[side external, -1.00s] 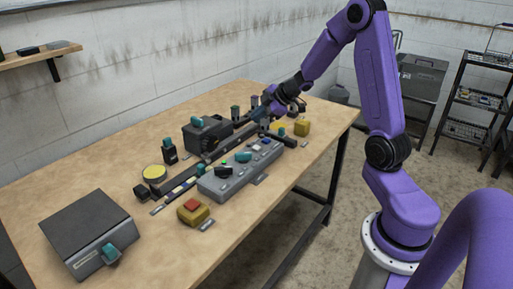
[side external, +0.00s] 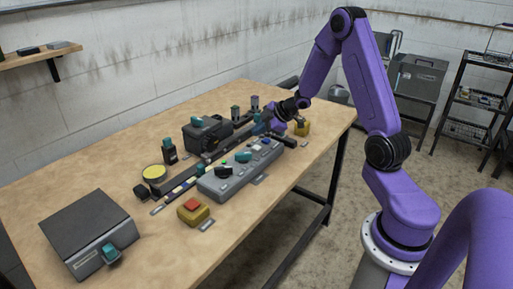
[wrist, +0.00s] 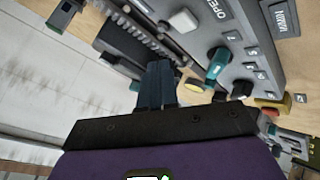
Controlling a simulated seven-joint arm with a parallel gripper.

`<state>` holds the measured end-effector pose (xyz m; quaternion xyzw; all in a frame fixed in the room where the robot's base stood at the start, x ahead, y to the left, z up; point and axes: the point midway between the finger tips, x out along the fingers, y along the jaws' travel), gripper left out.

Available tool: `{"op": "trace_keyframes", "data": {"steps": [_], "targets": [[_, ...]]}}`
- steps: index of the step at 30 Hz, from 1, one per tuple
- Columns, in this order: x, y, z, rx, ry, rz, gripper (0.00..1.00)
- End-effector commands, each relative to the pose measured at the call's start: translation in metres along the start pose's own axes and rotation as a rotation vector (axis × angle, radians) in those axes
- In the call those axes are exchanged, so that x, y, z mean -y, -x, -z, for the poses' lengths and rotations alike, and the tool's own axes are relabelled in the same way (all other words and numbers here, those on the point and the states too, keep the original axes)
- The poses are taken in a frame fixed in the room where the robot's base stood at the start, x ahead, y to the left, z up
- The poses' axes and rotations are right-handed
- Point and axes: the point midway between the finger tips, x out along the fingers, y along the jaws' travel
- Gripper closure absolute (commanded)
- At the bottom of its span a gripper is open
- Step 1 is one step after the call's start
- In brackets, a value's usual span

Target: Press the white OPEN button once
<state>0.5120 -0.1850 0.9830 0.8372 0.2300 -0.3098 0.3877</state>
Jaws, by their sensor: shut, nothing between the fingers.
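The white OPEN button (wrist: 184,20) is a square cap in the wrist view, beside the printed word OPEN on the grey control panel (wrist: 255,30). My gripper (side external: 268,127) is over the far right end of the panel area in the side view. In the wrist view its dark fingers (wrist: 160,68) are shut together and empty. Their tips appear below the white button in the picture, apart from it.
On the panel are a teal knob (wrist: 217,62) and a black knob (wrist: 242,88). A dark geared rail (wrist: 140,30) runs beside it. A yellow box with a red button (side external: 192,208) and a grey box (side external: 90,230) stand nearer.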

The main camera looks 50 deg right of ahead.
Motion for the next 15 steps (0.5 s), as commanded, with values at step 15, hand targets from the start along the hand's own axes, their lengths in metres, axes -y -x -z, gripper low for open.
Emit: {"op": "trace_keyframes", "data": {"steps": [15], "targets": [[0.015, -0.022, -0.016, 0.000, 0.000, -0.002, 1.00]]}}
